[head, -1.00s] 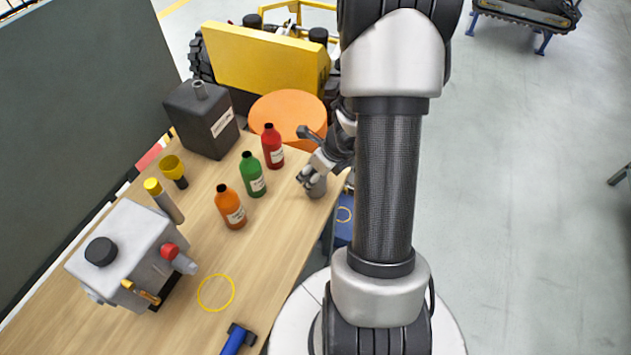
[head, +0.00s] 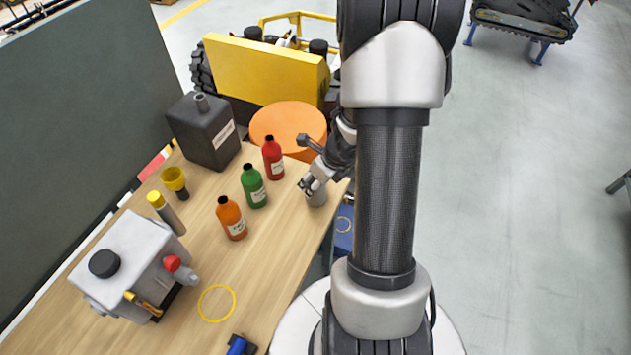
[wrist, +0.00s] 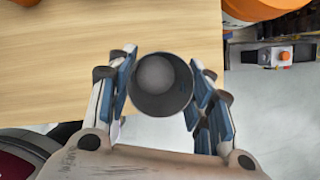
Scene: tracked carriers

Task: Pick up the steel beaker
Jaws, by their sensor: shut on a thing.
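The steel beaker (head: 316,194) is a small grey cup near the right edge of the wooden table (head: 275,240). In the wrist view the beaker (wrist: 160,85) shows its round dark mouth from above, between the two blue-padded fingers. My gripper (head: 311,186) is shut on it, with a finger on each side. In the wrist view my gripper (wrist: 160,92) has the beaker close to the table edge. I cannot tell whether its base touches the table.
A red bottle (head: 273,158), a green bottle (head: 253,187) and an orange bottle (head: 231,219) stand left of the beaker. A black canister (head: 207,135) and a grey machine (head: 132,262) are further left. A yellow ring (head: 217,303) marks bare table. An orange round top (head: 288,127) lies behind.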

